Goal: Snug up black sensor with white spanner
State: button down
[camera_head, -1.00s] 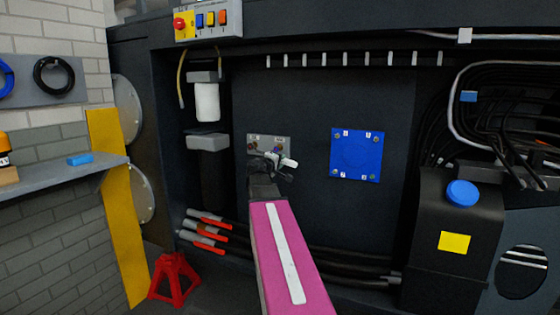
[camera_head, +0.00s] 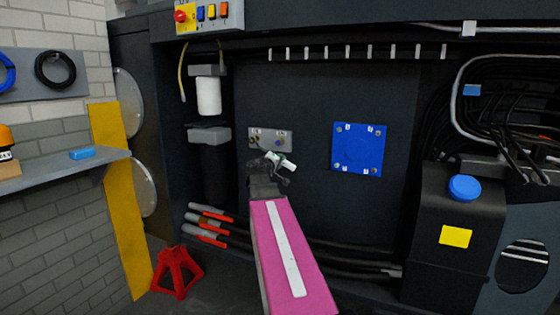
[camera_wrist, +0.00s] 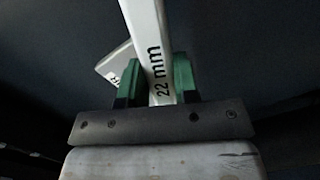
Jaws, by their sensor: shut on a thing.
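My gripper (camera_head: 270,172) is in front of the dark panel in the head view, just below a small grey sensor plate (camera_head: 284,142). It is shut on a white spanner (camera_head: 284,161), a short part of which shows past the fingers. In the wrist view the spanner (camera_wrist: 143,25) stands between the green finger pads (camera_wrist: 158,82) and is marked "22 mm". The spanner's far end is out of the wrist view. The plate carries small fittings, one bluish; which one is the black sensor I cannot tell.
A blue square plate (camera_head: 358,149) with corner bolts is to the right. Red-tipped cables (camera_head: 210,228) run low on the left. A black box with a blue cap (camera_head: 464,188) stands at the right. A shelf (camera_head: 60,167) and yellow post (camera_head: 119,200) are at the left.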

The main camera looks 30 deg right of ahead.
jog(key=shift+w+a+f+m, duration=0.1)
jog(key=shift+w+f+m, duration=0.15)
jog(key=shift+f, duration=0.2)
jog(key=shift+w+a+f+m, duration=0.1)
jog(key=shift+f+m, duration=0.25)
jog(key=shift+f, duration=0.05)
jog(key=shift+s+r, duration=0.1)
jog(key=shift+a, duration=0.15)
jog(key=s+v, duration=0.1)
jog(key=v, duration=0.9)
dwell(1.0)
jog(key=shift+s, duration=0.1)
dwell(0.9)
